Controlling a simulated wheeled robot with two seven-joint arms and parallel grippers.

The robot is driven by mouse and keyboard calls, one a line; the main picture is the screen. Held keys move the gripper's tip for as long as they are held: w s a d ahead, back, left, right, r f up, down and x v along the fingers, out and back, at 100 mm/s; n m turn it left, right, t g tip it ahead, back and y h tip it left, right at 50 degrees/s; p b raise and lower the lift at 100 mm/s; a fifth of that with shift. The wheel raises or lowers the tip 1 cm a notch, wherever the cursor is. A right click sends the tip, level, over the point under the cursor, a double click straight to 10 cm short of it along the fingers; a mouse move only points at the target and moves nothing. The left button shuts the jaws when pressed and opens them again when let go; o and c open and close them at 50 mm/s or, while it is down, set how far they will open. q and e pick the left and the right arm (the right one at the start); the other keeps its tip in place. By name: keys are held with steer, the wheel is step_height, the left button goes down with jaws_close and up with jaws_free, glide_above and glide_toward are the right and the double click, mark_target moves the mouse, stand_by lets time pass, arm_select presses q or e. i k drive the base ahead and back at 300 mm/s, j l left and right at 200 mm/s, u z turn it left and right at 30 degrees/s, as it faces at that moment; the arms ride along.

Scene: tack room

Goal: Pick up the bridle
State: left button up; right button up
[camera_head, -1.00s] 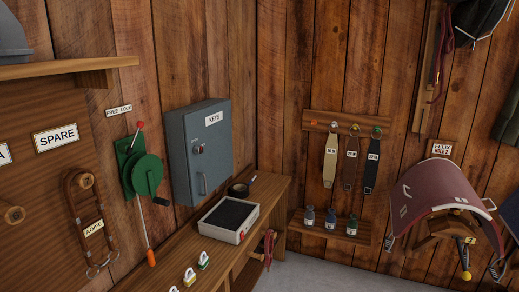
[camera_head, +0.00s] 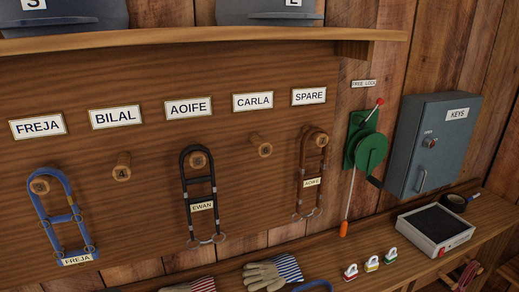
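Three bridles hang on wooden pegs on the plank board. A blue bridle (camera_head: 62,218) tagged FREJA hangs under the FREJA plate (camera_head: 38,126). A black bridle (camera_head: 200,197) tagged EWAN hangs under the AOIFE plate (camera_head: 189,107). A brown bridle (camera_head: 301,178) hangs under the SPARE plate (camera_head: 309,96); its small tag seems to read AOIFE. The pegs under BILAL (camera_head: 122,166) and CARLA (camera_head: 261,146) are bare. Neither of my grippers is in view.
A shelf (camera_head: 200,44) with dark helmets juts out above the pegs. A green crank winch (camera_head: 366,147) and a grey KEYS cabinet (camera_head: 433,145) are on the right. The bench below holds striped gloves (camera_head: 272,272), small padlocks (camera_head: 371,264) and a black-topped box (camera_head: 434,231).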

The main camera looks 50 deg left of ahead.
mark_target(195, 204)
steer(key=u, duration=1.85)
steer(key=i+l+u, duration=0.25)
steer(key=k+j, duration=0.05)
steer(key=k, duration=0.05)
